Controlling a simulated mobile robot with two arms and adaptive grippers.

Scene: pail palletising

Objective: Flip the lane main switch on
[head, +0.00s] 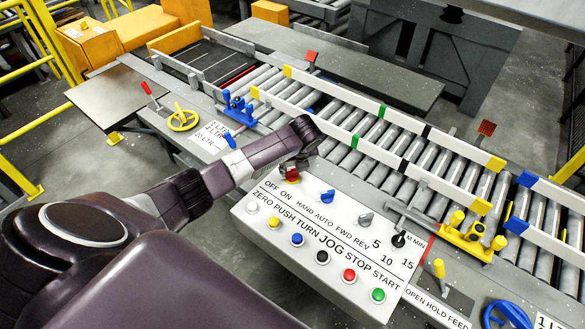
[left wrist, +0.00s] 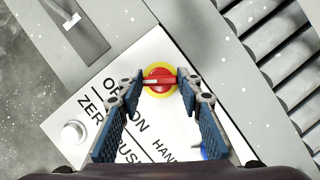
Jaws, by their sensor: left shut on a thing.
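The lane main switch is a red rotary knob on a yellow round plate. It sits at the upper left of the white control panel (head: 335,250), by the OFF and ON lettering. In the left wrist view the switch (left wrist: 160,79) shows clearly, its red handle bar lying across the picture. In the head view the switch (head: 291,175) is partly hidden by my gripper. My left gripper (head: 290,168) reaches down over it. In the left wrist view its two blue-padded fingers (left wrist: 160,88) are on either side of the knob, closed on the handle. My right gripper is not in view.
The panel holds a blue selector (head: 327,196), a grey selector (head: 365,219), a black dial (head: 398,240) and a row of coloured push buttons close to the switch. Behind runs a roller conveyor with white rails (head: 400,160). A yellow handwheel (head: 183,120) stands at the left.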

